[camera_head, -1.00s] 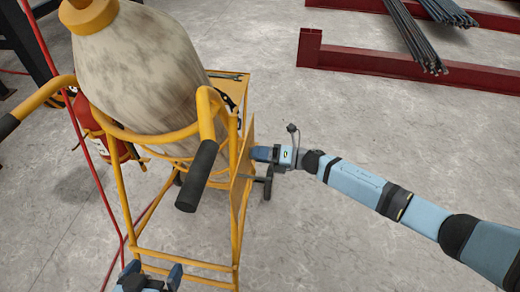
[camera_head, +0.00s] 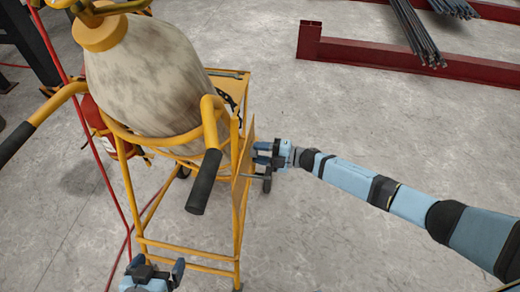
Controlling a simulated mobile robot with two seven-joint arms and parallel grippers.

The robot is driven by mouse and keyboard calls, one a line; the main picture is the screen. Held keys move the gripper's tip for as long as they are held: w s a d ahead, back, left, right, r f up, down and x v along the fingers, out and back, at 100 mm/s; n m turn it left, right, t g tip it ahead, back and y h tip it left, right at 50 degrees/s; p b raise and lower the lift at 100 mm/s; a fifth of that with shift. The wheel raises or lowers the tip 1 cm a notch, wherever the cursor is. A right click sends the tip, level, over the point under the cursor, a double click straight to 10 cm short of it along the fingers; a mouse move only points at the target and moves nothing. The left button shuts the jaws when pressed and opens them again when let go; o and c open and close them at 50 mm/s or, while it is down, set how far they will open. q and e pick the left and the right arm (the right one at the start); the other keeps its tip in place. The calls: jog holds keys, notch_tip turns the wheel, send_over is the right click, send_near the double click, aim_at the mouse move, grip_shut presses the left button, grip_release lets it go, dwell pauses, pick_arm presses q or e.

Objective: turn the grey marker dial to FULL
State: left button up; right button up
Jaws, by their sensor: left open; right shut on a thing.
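My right gripper (camera_head: 262,153) is at the outer face of the yellow side panel (camera_head: 243,175) on the cart. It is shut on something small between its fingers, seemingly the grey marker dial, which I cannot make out. The panel is seen nearly edge-on, so the dial's face, its markings and its setting are hidden. A thin grey bar (camera_head: 255,176) shows just below the gripper. My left gripper (camera_head: 158,266) is open and empty at the bottom edge, in front of the cart's lower frame.
The yellow cart carries a large mottled tank (camera_head: 150,75). Its black-gripped handles (camera_head: 203,182) stick out toward me. A red extinguisher (camera_head: 112,140) and a red hose (camera_head: 97,165) are at the left. Red beams (camera_head: 400,60) with rebar (camera_head: 420,35) lie far right.

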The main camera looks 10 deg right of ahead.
jog(key=shift+m, duration=0.6)
jog(key=shift+m+p, duration=0.3)
jog(key=o, duration=0.9)
jog(key=v, duration=1.4)
